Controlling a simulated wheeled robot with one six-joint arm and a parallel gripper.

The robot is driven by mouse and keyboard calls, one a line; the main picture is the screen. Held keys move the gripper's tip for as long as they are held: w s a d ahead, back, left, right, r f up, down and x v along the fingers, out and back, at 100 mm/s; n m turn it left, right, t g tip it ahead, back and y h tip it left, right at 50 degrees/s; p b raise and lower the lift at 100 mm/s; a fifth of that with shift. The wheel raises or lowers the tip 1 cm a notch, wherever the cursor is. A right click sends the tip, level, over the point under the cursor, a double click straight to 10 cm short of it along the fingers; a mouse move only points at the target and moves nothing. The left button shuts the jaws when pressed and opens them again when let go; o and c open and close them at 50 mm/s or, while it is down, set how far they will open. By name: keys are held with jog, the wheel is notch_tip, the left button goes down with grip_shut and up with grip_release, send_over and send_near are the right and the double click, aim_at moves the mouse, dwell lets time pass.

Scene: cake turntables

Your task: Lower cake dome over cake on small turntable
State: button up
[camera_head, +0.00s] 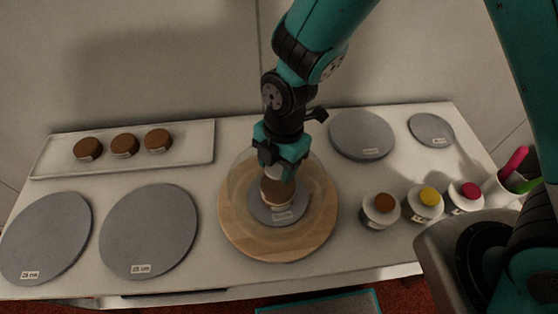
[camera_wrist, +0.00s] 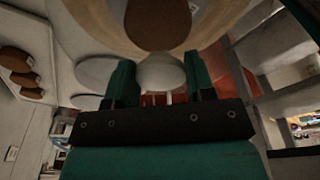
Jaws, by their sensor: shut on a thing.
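My gripper (camera_head: 278,164) is above the round wooden turntable (camera_head: 234,237), pointing down. In the wrist view its two fingers (camera_wrist: 160,80) stand on either side of a pale round knob (camera_wrist: 161,70), and it is shut on this knob of the clear cake dome (camera_head: 238,178). The see-through dome surrounds the brown cake (camera_head: 277,190) in the head view. The cake is on a grey labelled disc (camera_head: 287,214) on the wood, partly hidden by my gripper. It also shows in the wrist view (camera_wrist: 158,22). I cannot tell whether the dome's rim touches the wood.
Two large grey discs (camera_head: 45,235) (camera_head: 150,230) lie at left. A white tray (camera_head: 190,173) with three brown cakes is behind them. Two smaller grey discs (camera_head: 362,135) (camera_head: 431,130) lie at back right. Three pots with coloured tops (camera_head: 381,208) and a pen cup (camera_head: 497,183) stand at right.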

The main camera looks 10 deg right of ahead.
jog(key=shift+f+b, duration=0.35)
jog(key=shift+f, duration=0.1)
dwell(0.4)
jog(key=o, duration=1.3)
jog(key=shift+r, duration=0.15)
notch_tip(320, 180, up, 7)
jog(key=p, duration=0.5)
jog(key=shift+p, duration=0.3)
